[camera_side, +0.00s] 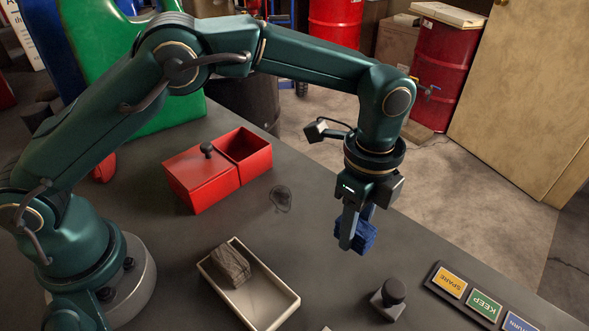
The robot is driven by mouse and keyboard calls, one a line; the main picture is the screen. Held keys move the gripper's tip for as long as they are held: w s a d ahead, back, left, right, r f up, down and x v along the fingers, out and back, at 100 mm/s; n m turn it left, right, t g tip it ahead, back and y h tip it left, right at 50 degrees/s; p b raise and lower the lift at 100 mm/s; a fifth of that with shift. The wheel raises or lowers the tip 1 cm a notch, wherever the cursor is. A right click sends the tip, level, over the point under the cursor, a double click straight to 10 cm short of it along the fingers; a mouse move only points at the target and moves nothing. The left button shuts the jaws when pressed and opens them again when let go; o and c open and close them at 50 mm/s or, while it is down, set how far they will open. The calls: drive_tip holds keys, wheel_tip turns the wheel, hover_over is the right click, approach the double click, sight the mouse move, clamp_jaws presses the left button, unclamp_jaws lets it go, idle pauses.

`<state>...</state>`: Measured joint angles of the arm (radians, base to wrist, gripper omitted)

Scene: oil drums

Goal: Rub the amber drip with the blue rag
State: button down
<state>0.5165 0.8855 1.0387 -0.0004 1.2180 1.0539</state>
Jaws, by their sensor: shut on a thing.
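My gripper (356,232) points down over the right part of the dark table. It is shut on the blue rag (369,237), a small folded block of cloth that shows between and beside the fingers. The rag looks held above or near the table surface; I cannot tell whether it touches. A dark, roundish stain (281,198) lies on the table to the left of the gripper, apart from the rag. It looks dark grey, and I see no clearly amber drip in this view. The gripper may hide some table behind it.
A red box (200,190) with a knobbed lid and an open compartment stands at the left. A cream tray (283,301) holds a grey block (231,264). A dark knobbed block (389,299) and a label board (473,292) reading SPARE and KEEP lie at front right.

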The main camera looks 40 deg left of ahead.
drive_tip(key=shift+r, duration=2.2)
